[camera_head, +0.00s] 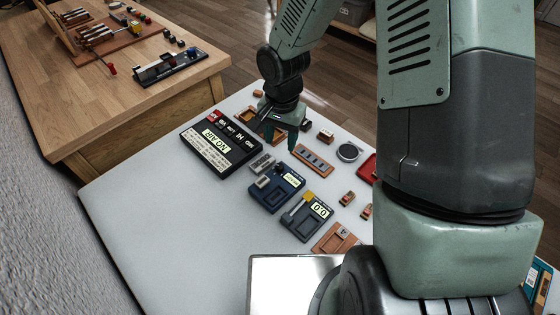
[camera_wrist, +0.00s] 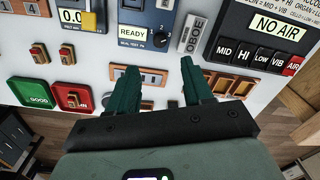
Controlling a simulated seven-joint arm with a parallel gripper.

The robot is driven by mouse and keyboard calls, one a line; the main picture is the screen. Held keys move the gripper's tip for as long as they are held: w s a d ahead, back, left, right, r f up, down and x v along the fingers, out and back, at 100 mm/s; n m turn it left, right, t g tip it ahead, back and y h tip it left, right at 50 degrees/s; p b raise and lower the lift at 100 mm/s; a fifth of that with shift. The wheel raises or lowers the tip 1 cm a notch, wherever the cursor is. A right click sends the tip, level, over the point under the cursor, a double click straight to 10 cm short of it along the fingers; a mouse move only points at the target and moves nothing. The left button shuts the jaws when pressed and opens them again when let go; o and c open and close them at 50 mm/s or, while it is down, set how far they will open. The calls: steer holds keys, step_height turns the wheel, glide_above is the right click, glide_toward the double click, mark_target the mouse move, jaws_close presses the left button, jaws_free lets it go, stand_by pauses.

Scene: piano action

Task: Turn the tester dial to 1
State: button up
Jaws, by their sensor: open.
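The tester is a dark blue unit (camera_head: 275,194) on the grey table, with a lit display. In the wrist view the tester (camera_wrist: 128,12) shows a display reading READY, with the black round dial (camera_wrist: 160,39) beside it. Small white marks ring the dial; its exact setting is too small to read. My gripper (camera_head: 279,138) is open and empty above the table, behind the tester in the head view. In the wrist view my gripper's (camera_wrist: 160,72) two green fingers point toward the tester, apart from the dial.
A grey OBOE block (camera_wrist: 192,34) lies beside the tester. A black unit with a lit display (camera_head: 220,149) stands left of it, and a 0.0 scale (camera_head: 308,215) right. A slotted brown tray (camera_head: 313,159) is near my gripper. The table's front left is clear.

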mark_target(280, 165)
step_height(280, 165, down, 10)
steer(key=shift+a+f, duration=0.1)
stand_by(0.4)
jaws_close()
